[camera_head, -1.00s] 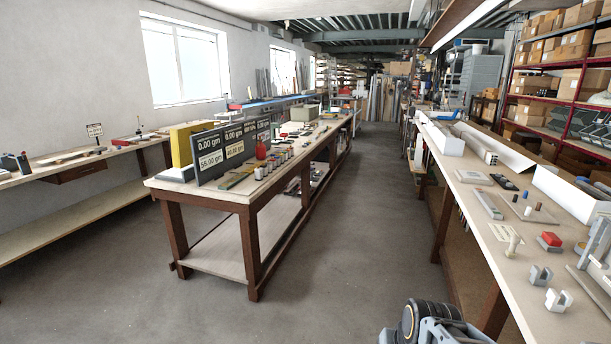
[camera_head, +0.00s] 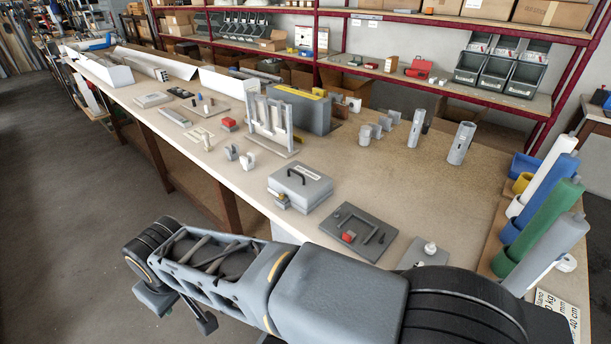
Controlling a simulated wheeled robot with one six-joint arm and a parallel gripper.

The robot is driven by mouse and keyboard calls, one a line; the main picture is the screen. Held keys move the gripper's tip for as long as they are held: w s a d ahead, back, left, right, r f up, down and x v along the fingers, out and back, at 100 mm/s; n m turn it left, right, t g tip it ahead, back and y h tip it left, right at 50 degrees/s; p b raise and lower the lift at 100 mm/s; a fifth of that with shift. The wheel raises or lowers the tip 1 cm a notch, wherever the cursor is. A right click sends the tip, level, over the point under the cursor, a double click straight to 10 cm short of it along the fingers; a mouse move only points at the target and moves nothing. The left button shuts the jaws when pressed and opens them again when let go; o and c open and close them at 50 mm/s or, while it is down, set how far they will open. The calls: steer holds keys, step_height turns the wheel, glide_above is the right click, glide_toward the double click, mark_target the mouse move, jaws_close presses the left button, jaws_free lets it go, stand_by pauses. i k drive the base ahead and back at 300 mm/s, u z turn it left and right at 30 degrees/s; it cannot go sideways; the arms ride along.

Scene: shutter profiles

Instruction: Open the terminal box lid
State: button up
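A grey box (camera_head: 300,188) with a black handle and a pale label on its lid stands near the front edge of the right-hand workbench; it looks like the terminal box. Its lid (camera_head: 312,183) is down. A small fitting with yellow (camera_head: 282,201) sits at its front left corner. My arm crosses the bottom of the view, in front of the bench. Small dark parts hang below the arm's left end, over the floor side. I cannot tell whether they are my gripper or what state it is in. Nothing of mine touches the box.
A dark plate with a red block (camera_head: 349,237) lies right of the box. Small grey clips (camera_head: 248,160) and an upright rack (camera_head: 270,125) stand behind it. Bare bench top (camera_head: 400,190) lies beyond the box.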

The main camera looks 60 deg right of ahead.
mark_target(300, 185)
steer(key=z, duration=1.95)
steer(key=k, duration=1.1)
steer(key=u, duration=0.95)
steer(key=i, duration=1.15)
steer(key=z, duration=0.65)
steer(key=i, duration=0.85)
steer(key=z, duration=0.85)
